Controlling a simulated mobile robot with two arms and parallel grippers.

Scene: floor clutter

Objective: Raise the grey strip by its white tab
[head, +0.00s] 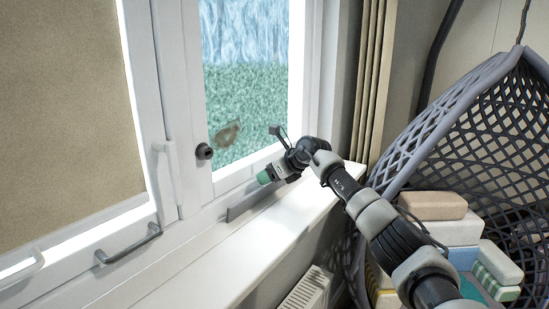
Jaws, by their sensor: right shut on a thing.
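The grey strip (241,208) is a thin, narrow piece standing along the foot of the right window sash, just above the white sill. Its right part passes behind or beneath my right gripper. My right gripper (267,176), with a green fingertip showing, is low at the window, just above the strip. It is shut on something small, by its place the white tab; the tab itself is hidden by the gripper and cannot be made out. My left gripper is not in view.
The white sill (215,264) is clear below the strip. A black knob (204,151) and a white handle (168,170) stick out of the window frame. A grey hanging chair (470,130) with several cushions (433,206) stands at the right. A radiator (305,291) is below.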

